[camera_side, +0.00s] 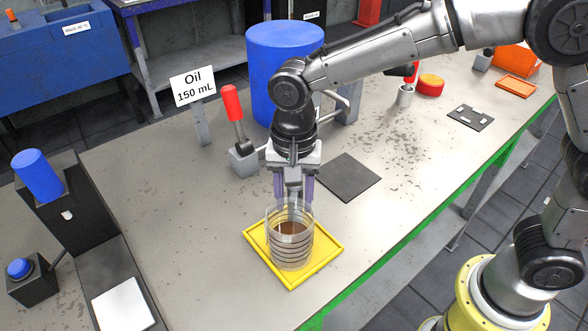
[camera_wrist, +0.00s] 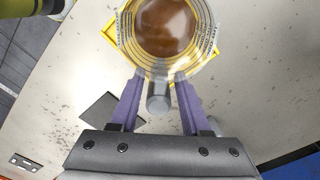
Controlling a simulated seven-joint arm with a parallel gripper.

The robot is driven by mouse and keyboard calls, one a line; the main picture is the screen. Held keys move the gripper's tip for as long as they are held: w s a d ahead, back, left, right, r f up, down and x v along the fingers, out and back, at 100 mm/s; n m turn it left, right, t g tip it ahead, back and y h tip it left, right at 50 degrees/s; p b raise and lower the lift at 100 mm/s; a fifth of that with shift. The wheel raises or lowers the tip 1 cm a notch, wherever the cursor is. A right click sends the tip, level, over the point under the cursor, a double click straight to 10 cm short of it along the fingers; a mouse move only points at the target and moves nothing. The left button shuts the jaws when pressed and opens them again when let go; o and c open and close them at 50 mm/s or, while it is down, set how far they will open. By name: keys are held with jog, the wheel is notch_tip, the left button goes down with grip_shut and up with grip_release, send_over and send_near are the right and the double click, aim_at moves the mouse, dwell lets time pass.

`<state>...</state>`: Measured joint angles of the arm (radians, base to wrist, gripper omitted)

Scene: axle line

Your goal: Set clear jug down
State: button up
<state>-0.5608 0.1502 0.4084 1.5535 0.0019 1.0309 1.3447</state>
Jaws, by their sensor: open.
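The clear jug (camera_side: 290,247) stands upright on a yellow tray (camera_side: 254,246), with brown liquid inside. In the wrist view the jug (camera_wrist: 207,50) is seen from above, over the tray (camera_wrist: 111,33), and its grey handle (camera_wrist: 158,98) points toward my gripper. My gripper (camera_side: 293,192) is just behind the jug in the side view. Its two purple fingers (camera_wrist: 158,92) are open, one on each side of the handle, with a visible gap to it. The fingertips are partly hidden by the jug's rim in the side view.
A sign reading "Oil 150 mL" (camera_side: 193,86), a red-handled lever (camera_side: 232,103) and a blue drum (camera_side: 284,60) stand behind. A dark mat (camera_side: 347,177) lies to the right. A black device with a blue top (camera_side: 38,176) stands at left. Bench is clear between.

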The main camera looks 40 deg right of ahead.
notch_tip(320, 180, up, 10)
jog(key=shift+f, duration=0.15)
jog(key=shift+d+r, duration=0.1)
jog(key=shift+r, duration=0.1)
jog(key=s+d+r+n+t, duration=0.1)
jog(key=s+d+r+n, duration=0.1)
jog(key=s+d, duration=0.35)
jog(key=s+d+r+n+t, duration=0.2)
jog(key=d, duration=0.7)
jog(key=s+d+f+n+t, duration=0.1)
jog(key=s+d+f+n, duration=0.1)
jog(key=s, duration=0.3)
jog(key=s+d+f+n+t, duration=0.1)
jog(key=s+d+f+n, duration=0.1)
jog(key=s+d, duration=0.3)
jog(key=shift+s+d+f+n+t, duration=0.15)
jog(key=shift+s+f+n+t, duration=0.2)
jog(key=shift+s+n, duration=0.2)
